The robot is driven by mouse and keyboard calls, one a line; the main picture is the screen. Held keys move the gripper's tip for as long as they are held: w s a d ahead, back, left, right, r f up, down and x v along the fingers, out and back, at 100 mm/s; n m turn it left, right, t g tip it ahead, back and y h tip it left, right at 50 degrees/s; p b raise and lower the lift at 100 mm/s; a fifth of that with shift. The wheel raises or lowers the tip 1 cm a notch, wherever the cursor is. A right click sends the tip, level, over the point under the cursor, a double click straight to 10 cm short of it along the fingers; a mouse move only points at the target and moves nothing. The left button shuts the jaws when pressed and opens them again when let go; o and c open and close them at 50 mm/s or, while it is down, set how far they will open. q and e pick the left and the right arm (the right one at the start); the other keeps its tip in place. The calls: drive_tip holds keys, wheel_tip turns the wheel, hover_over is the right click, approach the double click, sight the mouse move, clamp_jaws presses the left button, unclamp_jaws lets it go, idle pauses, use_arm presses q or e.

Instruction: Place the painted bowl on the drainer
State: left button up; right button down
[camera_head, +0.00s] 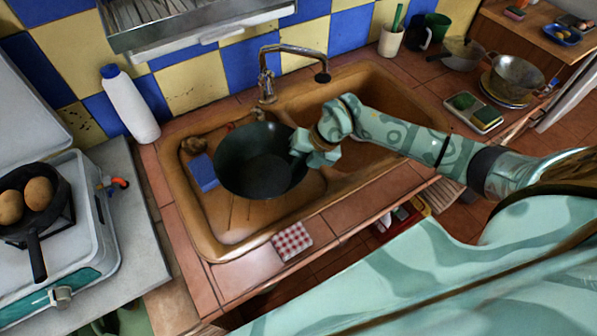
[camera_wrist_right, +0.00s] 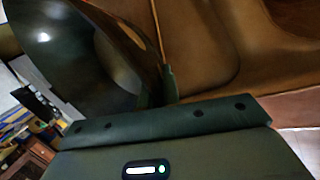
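The bowl (camera_head: 258,165), dark green to black and round, is over the left part of the sink, with its open side facing up towards my head camera. My right gripper (camera_head: 306,150) is at the bowl's right rim and looks shut on it. The bowl's curved, shiny wall (camera_wrist_right: 120,60) fills the upper left of the right wrist view, close against the finger. The fingertips are mostly hidden. A metal drainer rack (camera_head: 180,28) is fixed to the tiled wall at the top left. My left gripper is not in view.
The brown sink (camera_head: 185,220) has a tap (camera_head: 267,88) behind the bowl. A blue sponge (camera_head: 203,172) lies left of the bowl, and a white bottle (camera_head: 130,104) stands at the left. A checked cloth (camera_head: 291,241) lies on the front edge. Pans (camera_head: 517,75) are at the right.

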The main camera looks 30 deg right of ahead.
wheel_tip(320, 180, down, 3)
drive_tip(key=c, duration=1.6)
unclamp_jaws()
drive_tip(key=shift+c, duration=0.2)
drive_tip(key=p+v, duration=0.1)
drive_tip(key=v, duration=1.1)
